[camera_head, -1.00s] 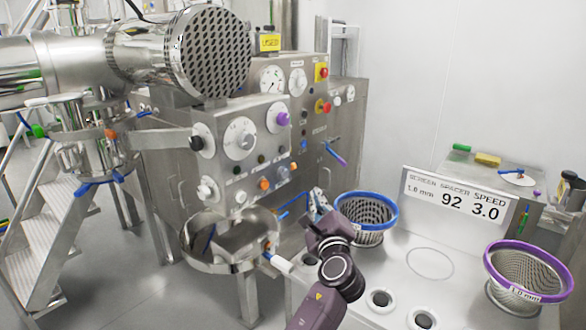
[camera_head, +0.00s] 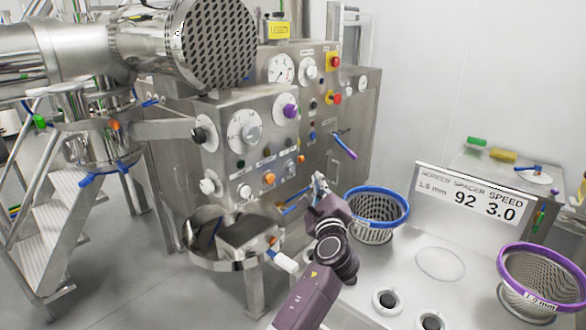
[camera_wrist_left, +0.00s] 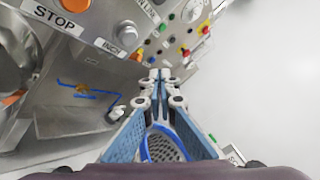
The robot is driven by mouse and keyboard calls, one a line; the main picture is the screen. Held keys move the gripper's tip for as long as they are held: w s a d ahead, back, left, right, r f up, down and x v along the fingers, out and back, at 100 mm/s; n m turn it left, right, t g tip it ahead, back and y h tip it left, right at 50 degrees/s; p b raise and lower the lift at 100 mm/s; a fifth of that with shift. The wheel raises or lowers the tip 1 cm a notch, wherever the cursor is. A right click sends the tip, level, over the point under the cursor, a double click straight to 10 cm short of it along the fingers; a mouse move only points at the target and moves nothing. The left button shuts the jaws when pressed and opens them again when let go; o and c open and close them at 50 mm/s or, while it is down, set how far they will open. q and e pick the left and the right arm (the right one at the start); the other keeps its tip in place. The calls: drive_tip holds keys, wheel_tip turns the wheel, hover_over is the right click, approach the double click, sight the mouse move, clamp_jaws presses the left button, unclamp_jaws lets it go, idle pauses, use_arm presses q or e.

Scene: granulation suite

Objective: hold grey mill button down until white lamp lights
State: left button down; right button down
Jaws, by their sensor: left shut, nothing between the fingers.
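The steel control panel carries a grey button (camera_wrist_left: 127,33) above an INCH label in the left wrist view. It seems to be the small greyish button (camera_head: 284,170) right of an orange one in the head view. My left gripper (camera_head: 318,180) is shut and empty, with its tips in front of the panel's lower right part, apart from the grey button. In the left wrist view its closed fingertips (camera_wrist_left: 160,74) point toward the panel, with the grey button up and to the left. I cannot tell which lamp is the white one or whether it is lit. My right gripper is not in view.
A blue-rimmed basket (camera_head: 377,192) stands just right of my left gripper. A steel bowl (camera_head: 190,245) juts out below the panel. A purple-rimmed basket (camera_head: 545,252) and a sign (camera_head: 470,200) stand further right. An orange button (camera_head: 268,179) sits near the grey one.

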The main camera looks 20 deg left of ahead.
sight(291, 167)
use_arm(q)
drive_tip(key=shift+w+a+p, duration=0.1)
drive_tip(key=shift+w+a, duration=0.2)
drive_tip(key=shift+a, duration=0.6)
drive_tip(key=shift+w+a+p, duration=0.1)
drive_tip(key=shift+w+a, duration=0.25)
drive_tip(key=shift+a, duration=0.5)
drive_tip(key=shift+w+a+p, duration=0.1)
drive_tip(key=shift+w+a, duration=0.2)
drive_tip(key=shift+a, duration=0.6)
drive_tip(key=shift+w+a, duration=0.15)
drive_tip(key=shift+a, duration=0.2)
